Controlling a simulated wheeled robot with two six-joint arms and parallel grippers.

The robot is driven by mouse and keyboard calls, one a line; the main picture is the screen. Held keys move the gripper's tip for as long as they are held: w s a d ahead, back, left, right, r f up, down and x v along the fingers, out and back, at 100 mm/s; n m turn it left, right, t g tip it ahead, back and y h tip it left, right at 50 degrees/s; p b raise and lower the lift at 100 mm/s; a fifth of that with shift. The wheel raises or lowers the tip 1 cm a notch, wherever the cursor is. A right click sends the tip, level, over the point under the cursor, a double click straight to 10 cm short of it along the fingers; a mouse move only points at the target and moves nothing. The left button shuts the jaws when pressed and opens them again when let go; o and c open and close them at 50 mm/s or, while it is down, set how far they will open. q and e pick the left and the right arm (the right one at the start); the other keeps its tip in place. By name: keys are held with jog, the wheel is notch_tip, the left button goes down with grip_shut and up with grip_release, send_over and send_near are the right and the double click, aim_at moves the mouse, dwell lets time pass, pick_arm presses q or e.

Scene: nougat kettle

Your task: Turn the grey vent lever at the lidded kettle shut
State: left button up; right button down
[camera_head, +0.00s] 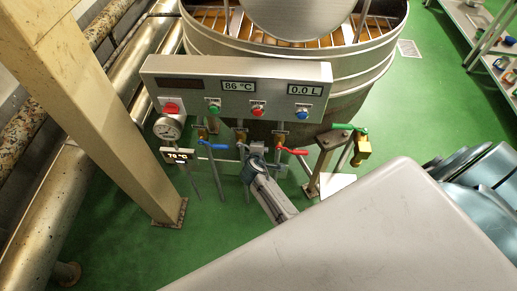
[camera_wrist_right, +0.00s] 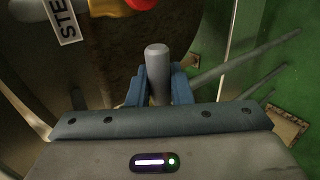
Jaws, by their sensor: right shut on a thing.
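The kettle (camera_head: 340,72) is a large metal drum at the top of the head view, with a round lid (camera_head: 300,15) raised over amber contents. The grey vent lever (camera_wrist_right: 158,72) shows in the right wrist view as a rounded grey handle between my blue fingers. My right gripper (camera_wrist_right: 158,88) is shut on this lever, and its tip stands out beyond the fingers. In the head view my right gripper (camera_head: 256,160) is below the control panel, among the valves, and hides most of the lever. My left gripper is not in view.
The control panel (camera_head: 235,88) reads 86 °C and 0.0 L. A blue lever (camera_head: 213,146), a red lever (camera_head: 292,151) and a green lever (camera_head: 350,127) are close around the gripper. A beige post (camera_head: 105,110) stands at left. A STEAM-like label (camera_wrist_right: 63,20) is partly visible.

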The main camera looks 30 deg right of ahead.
jog(key=c, duration=1.4)
grip_release()
jog(key=shift+o, duration=0.2)
jog(key=b+v, duration=0.1)
jog(key=v, duration=1)
jog(key=shift+f, duration=0.1)
